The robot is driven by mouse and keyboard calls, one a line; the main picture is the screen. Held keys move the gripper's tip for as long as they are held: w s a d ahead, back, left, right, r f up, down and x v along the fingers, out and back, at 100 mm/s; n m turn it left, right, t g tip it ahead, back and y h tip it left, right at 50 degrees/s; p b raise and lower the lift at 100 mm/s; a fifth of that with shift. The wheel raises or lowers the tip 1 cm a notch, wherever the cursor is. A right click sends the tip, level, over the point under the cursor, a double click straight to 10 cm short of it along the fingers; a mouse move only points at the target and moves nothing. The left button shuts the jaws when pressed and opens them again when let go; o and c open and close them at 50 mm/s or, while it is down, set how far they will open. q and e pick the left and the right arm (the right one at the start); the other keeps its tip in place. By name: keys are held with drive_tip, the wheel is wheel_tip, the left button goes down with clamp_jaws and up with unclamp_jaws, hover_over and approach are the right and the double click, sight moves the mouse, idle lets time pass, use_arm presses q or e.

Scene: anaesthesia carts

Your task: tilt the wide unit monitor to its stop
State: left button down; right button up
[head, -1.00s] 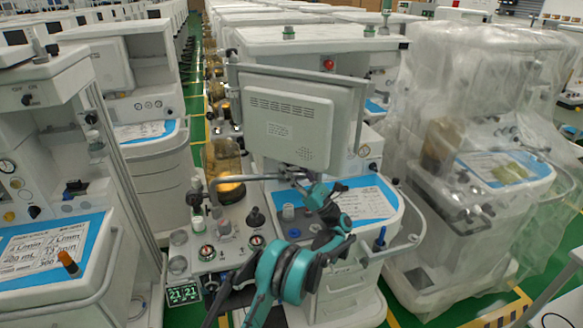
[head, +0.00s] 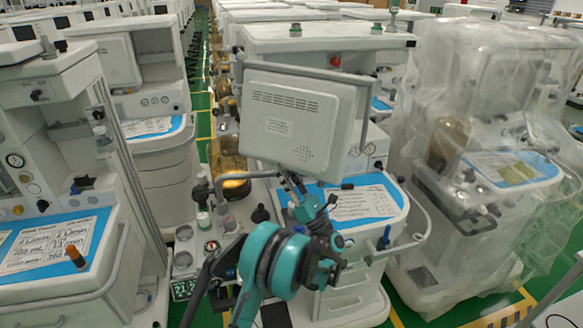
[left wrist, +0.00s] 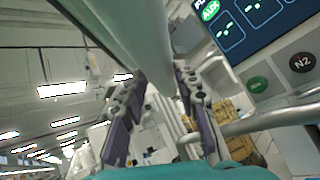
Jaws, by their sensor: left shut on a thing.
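The wide unit monitor (head: 296,122) shows its pale back in the head view, with vent slots and a label. It leans on its mount above the blue-edged worktop (head: 362,204) of the wide unit. My left gripper (head: 291,184) is at the monitor's lower edge in the head view, its fingertips partly hidden by dark links. In the left wrist view, my left gripper (left wrist: 160,100) has one finger on each side of a pale beam-like part (left wrist: 146,45), shut on it. This looks like the monitor's edge. My right gripper is not in view.
A grey rail (head: 310,72) runs along the monitor's top. Gauges and knobs (head: 212,247) stand left of the arm. A plastic-wrapped unit (head: 480,130) is close on the right, another cart (head: 60,200) on the left. Green floor shows between them.

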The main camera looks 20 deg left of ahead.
use_arm(q)
drive_tip(key=shift+s, duration=0.2)
drive_tip(key=c, duration=1.1)
unclamp_jaws()
drive_tip(key=shift+r, duration=0.1)
drive_tip(key=v, duration=1.2)
